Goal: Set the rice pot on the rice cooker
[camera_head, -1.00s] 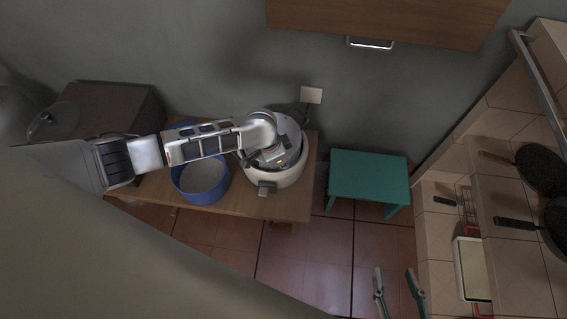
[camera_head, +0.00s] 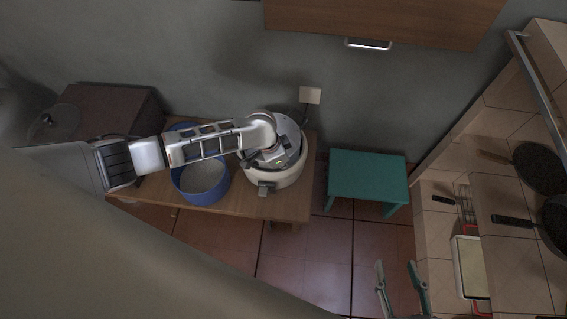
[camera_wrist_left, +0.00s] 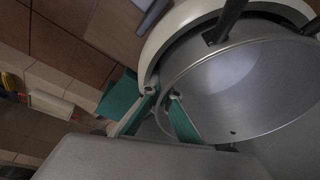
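The rice cooker (camera_head: 287,178) is a white round body on the wooden table, and its white rim (camera_wrist_left: 152,55) shows in the left wrist view. The metallic rice pot (camera_wrist_left: 255,90) appears to sit inside that rim, slightly off-centre in the view; its seating is partly hidden. My left gripper (camera_wrist_left: 162,95) is at the pot's near edge, its teal-padded fingers apart, one overlapping the pot's inside and one outside. In the head view my left wrist covers much of the pot. My right gripper (camera_head: 398,264) is open and empty above the floor.
A blue pot (camera_head: 186,188) stands left of the cooker, beneath my left arm. A brown box (camera_head: 112,108) is at the table's left end. A teal stool (camera_head: 368,175) stands right of the table. Pans (camera_head: 540,168) lie on the tiled counter at right. A cabinet hangs above.

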